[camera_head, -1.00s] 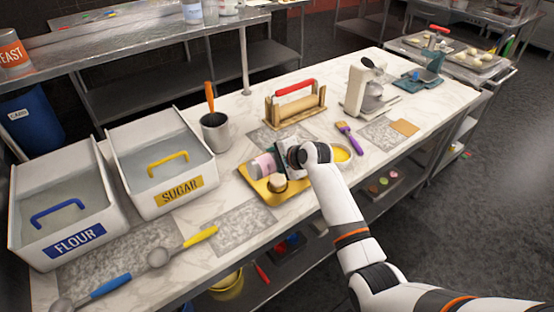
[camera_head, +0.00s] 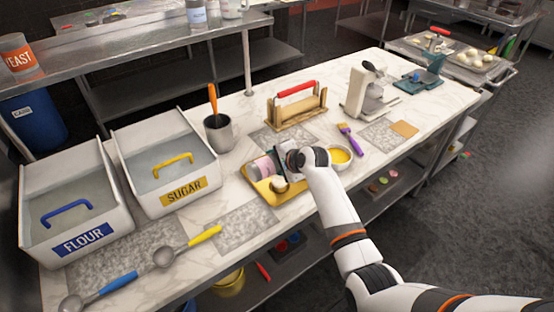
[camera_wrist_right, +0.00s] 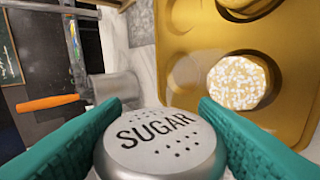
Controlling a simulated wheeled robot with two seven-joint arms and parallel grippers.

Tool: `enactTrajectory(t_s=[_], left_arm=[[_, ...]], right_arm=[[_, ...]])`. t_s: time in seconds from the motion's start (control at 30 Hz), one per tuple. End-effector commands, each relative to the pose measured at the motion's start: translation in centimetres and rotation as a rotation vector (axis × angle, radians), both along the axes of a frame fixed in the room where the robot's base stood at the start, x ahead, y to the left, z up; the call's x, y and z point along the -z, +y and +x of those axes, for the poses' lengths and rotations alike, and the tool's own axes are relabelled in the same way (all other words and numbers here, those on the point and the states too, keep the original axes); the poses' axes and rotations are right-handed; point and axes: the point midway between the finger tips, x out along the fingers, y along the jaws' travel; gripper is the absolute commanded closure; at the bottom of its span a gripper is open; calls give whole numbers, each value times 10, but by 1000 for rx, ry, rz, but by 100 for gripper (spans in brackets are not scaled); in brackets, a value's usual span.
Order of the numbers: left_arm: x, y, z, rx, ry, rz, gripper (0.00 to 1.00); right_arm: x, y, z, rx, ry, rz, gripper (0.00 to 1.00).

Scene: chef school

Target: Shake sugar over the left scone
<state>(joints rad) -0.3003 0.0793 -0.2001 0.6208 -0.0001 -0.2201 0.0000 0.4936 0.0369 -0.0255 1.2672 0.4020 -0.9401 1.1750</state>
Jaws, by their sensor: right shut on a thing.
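In the right wrist view the shaker's silver lid, marked SUGAR (camera_wrist_right: 160,140), sits between the teal fingers. That view also shows the tray (camera_wrist_right: 190,25) with a scone (camera_wrist_right: 240,82) covered in white specks. A second scone (camera_wrist_right: 247,8) is cut off at the top edge, with some white on it. One scone (camera_head: 279,184) shows at the tray's front in the head view; the gripper and shaker hide others. My left gripper is out of view.
Flour (camera_head: 85,238) and sugar (camera_head: 183,190) bins stand left. A yellow-filled bowl (camera_head: 341,158) is right of the gripper. A red-handled wooden rack (camera_head: 297,110) stands farther back. Measuring spoons (camera_head: 165,258) lie in front.

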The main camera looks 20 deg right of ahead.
Motion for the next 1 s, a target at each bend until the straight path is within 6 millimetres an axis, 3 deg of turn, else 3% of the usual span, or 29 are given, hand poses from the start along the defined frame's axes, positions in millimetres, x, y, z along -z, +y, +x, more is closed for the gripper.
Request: enactTrajectory(t_s=[0.23, 0.8, 1.0], left_arm=[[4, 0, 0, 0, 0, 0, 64], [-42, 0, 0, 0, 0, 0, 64], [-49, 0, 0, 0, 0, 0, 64]], right_arm=[[0, -18, 7, 1, -1, 0, 73], [-25, -15, 6, -2, -123, -338, 73], [-36, -16, 6, -1, -189, -514, 73]])
